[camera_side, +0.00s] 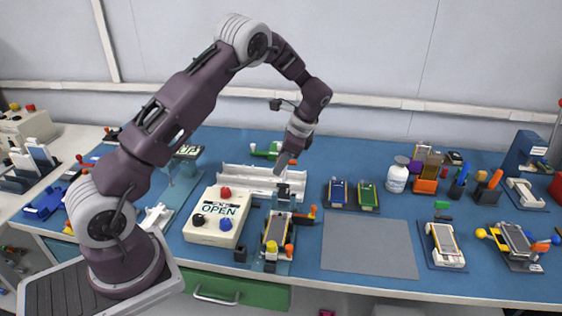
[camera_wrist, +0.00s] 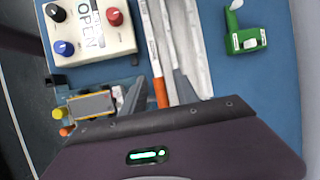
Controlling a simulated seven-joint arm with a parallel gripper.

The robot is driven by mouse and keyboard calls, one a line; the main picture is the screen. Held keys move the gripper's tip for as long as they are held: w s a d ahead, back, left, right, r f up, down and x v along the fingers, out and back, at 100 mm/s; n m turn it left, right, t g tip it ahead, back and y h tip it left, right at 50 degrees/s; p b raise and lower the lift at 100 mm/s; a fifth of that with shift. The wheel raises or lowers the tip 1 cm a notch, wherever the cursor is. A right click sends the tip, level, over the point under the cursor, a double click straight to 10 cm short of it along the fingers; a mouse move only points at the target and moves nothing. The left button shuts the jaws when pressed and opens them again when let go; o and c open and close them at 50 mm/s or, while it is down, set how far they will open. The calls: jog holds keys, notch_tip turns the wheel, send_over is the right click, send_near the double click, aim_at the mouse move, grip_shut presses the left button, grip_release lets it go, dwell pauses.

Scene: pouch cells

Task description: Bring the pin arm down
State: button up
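My gripper (camera_side: 285,168) hangs pointing down over the far end of the clamp fixture, by the white tray. In the wrist view its two grey fingers (camera_wrist: 163,84) stand apart. An orange piece (camera_wrist: 160,93) shows between them; I cannot tell how near it is. The fixture (camera_side: 276,232) holds a yellow-framed grey cell (camera_wrist: 90,105), with yellow and orange knobs at its near end. A dark upright part (camera_side: 283,191) stands at its far end, and an orange lever (camera_side: 305,215) sticks out on its right. I cannot tell for certain which part is the pin arm.
A white button box marked OPEN (camera_side: 218,214) stands close left of the fixture. The long white tray (camera_side: 240,177) lies behind. A bare grey mat (camera_side: 368,245) lies to the right. A green device (camera_wrist: 246,40) stands beyond the tray.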

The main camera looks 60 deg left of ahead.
grip_shut()
jog(key=shift+d, duration=0.1)
dwell(1.3)
